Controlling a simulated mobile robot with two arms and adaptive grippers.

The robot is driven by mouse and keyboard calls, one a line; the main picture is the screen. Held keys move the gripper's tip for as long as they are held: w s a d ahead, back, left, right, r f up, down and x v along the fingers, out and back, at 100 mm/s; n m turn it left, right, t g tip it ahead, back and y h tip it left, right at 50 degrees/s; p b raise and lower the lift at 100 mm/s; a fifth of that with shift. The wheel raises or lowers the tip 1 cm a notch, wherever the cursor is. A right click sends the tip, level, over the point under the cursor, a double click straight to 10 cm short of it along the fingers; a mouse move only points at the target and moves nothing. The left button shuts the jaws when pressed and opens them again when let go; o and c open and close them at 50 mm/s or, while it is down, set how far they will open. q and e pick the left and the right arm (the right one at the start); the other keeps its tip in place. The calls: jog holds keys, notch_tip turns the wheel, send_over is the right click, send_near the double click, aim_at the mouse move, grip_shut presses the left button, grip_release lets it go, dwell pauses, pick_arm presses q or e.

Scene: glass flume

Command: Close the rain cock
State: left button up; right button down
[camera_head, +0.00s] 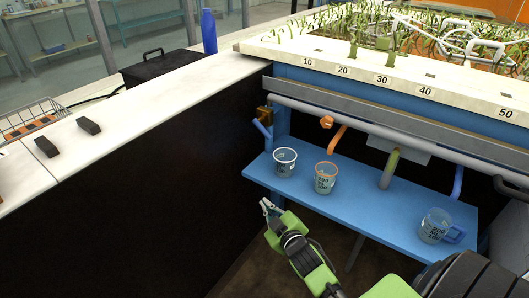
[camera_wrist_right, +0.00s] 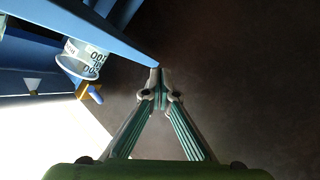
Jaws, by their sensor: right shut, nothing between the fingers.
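A grey pipe (camera_head: 400,139) runs along the flume's front with fittings on it. A brass-coloured fitting (camera_head: 264,114) with a blue spout is at its left end, and an orange knob (camera_head: 327,122) with an orange spout is farther right. I cannot tell which is the rain cock. My right gripper (camera_head: 267,207) is shut and empty, low in front of the blue shelf's left end and apart from the fittings. In the right wrist view its fingertips (camera_wrist_right: 157,77) meet near the shelf edge. A brass-coloured part (camera_wrist_right: 92,93) shows there beside a beaker. My left gripper is not in view.
The blue shelf (camera_head: 375,205) holds a clear beaker (camera_head: 285,162), an orange-rimmed beaker (camera_head: 326,178) and a blue-handled beaker (camera_head: 437,228). A white-topped dark counter (camera_head: 150,105) stands to the left, with a blue bottle (camera_head: 209,31) on it.

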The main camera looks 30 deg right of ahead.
notch_tip(320, 180, up, 16)
jog(key=d+r+t+h+b, duration=0.1)
jog(key=d+t+h+b, duration=0.1)
jog(key=d+t+b, duration=0.15)
send_near(262, 130)
jog(key=w+a+r, duration=0.1)
jog(key=w+r, duration=0.1)
jog(key=w, duration=0.1)
jog(key=shift+w+d+f+n, duration=0.2)
jog(key=shift+w+d+f, duration=0.1)
jog(key=shift+w+d, duration=0.25)
jog(key=shift+w+d+f+n, duration=0.2)
jog(key=shift+w+d+f, duration=0.1)
jog(key=shift+w+d, duration=0.2)
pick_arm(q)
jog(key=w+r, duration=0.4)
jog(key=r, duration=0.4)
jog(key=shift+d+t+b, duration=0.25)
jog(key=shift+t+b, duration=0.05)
pick_arm(e)
jog(key=shift+w+d+f, duration=0.15)
jog(key=shift+w+d, duration=0.05)
jog(key=shift+w, duration=0.05)
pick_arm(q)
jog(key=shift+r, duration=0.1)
